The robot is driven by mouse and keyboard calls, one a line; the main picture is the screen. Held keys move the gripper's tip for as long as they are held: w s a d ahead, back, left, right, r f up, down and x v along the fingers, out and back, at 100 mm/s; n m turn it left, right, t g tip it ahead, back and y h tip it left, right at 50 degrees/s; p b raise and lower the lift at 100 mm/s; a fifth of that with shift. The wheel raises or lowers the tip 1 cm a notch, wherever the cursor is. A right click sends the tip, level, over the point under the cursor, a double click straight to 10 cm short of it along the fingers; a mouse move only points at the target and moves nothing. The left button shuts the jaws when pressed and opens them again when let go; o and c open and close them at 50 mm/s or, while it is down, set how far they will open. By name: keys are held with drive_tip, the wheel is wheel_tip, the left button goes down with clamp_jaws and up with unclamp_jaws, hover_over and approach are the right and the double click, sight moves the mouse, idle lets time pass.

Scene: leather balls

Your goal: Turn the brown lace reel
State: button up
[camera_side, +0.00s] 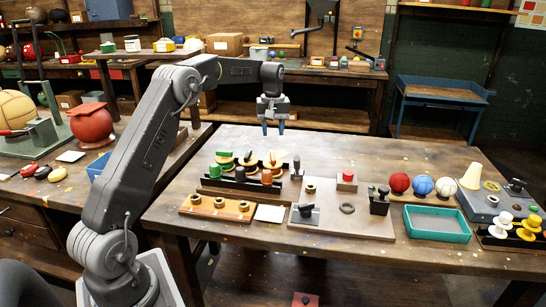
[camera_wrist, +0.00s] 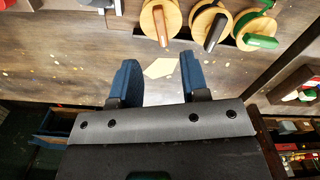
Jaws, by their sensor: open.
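The brown lace reel is the middle of three wooden discs in a row. It shows in the wrist view (camera_wrist: 208,22) near the top edge, with a brown handle across its face. In the side view the reel (camera_side: 246,160) sits in the dark rack on the table. My gripper (camera_side: 273,131) is open and empty in the air, above and behind the rack. Its two blue fingers (camera_wrist: 157,82) stand apart in the wrist view.
Coloured spools stand along the front of the rack. A board with knobs (camera_side: 356,222), several balls (camera_side: 423,185) and a teal tray (camera_side: 436,237) lie to the right. An orange-brown strip with knobs (camera_side: 189,205) lies in front.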

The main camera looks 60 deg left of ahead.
sight(273, 158)
wheel_tip(273, 158, down, 10)
drive_tip(key=shift+r, duration=0.1)
idle(0.4)
clamp_jaws()
